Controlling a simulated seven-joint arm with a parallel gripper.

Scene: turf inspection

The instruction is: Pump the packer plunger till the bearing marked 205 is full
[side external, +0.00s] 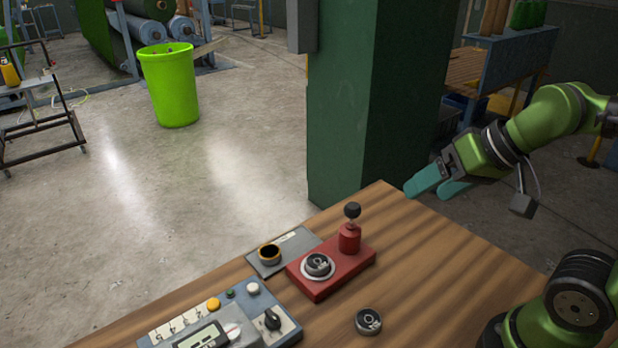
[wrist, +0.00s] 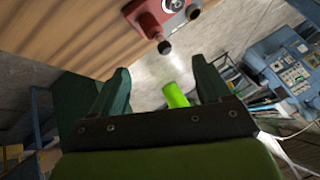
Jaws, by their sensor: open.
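The red bearing packer (side external: 332,270) stands on the wooden table, with a black-knobbed plunger (side external: 351,211) upright at its back right. A bearing (side external: 318,264) sits in the round seat of the packer. A second bearing (side external: 368,321) lies on the table in front of it. I cannot read a number on either. My gripper (side external: 432,187) is open and empty, off the table's far right edge and apart from the packer. In the wrist view the fingers (wrist: 163,90) are spread, with the packer (wrist: 150,14) and its black knob (wrist: 164,47) beyond them.
A grey plate with a dark ring (side external: 269,253) lies left of the packer. A blue control box (side external: 222,318) with knobs and a display is at the front left. A green pillar (side external: 340,120) rises behind the table. The table's right side (side external: 450,270) is clear.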

